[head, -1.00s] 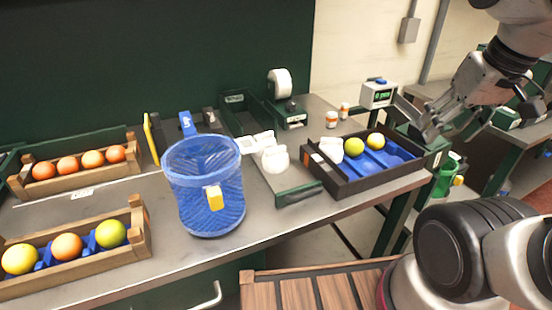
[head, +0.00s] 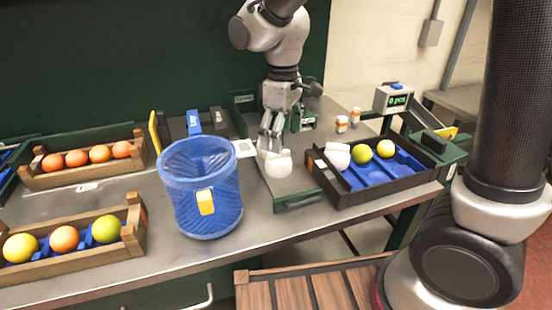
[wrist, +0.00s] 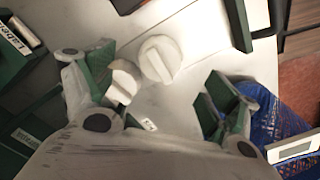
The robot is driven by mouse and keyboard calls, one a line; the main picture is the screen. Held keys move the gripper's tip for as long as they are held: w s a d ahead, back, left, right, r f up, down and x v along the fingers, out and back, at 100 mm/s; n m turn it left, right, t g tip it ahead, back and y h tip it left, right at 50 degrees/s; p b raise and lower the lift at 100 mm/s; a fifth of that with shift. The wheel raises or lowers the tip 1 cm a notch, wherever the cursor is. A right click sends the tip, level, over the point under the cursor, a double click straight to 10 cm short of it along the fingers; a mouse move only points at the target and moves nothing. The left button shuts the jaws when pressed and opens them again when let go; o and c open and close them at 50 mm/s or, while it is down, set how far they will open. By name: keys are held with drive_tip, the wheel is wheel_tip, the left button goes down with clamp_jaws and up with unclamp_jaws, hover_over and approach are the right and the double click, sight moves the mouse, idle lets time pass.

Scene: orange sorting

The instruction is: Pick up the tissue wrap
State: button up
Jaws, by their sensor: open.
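White rounded wraps, seemingly the tissue wrap (head: 277,165), lie on the green-edged tray in the middle of the bench. In the wrist view, one white wrap (wrist: 160,59) and a second one (wrist: 123,82) lie side by side; the second is near the left finger. My gripper (head: 268,138) is directly above and behind the wraps, pointing down, and hides part of them in the head view. In the wrist view my gripper (wrist: 160,88) is open and empty, with its fingers on either side of the view. I cannot tell whether a finger touches a wrap.
A blue mesh basket (head: 205,220) stands left of the tray. A black tray (head: 385,188) with yellow-green fruit and white wraps is at right. Wooden crates of fruit (head: 130,232) are at left. A small scale display (head: 394,98) and orange-white bottles (head: 342,123) stand behind.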

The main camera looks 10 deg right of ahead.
sight(283, 159)
drive_tip(key=shift+f, duration=0.55)
drive_tip(key=f, duration=0.6)
drive_tip(key=shift+s+d+f, duration=0.15)
drive_tip(key=shift+s+f, duration=0.1)
drive_tip(key=shift+f, duration=0.1)
drive_tip(key=c, duration=0.8)
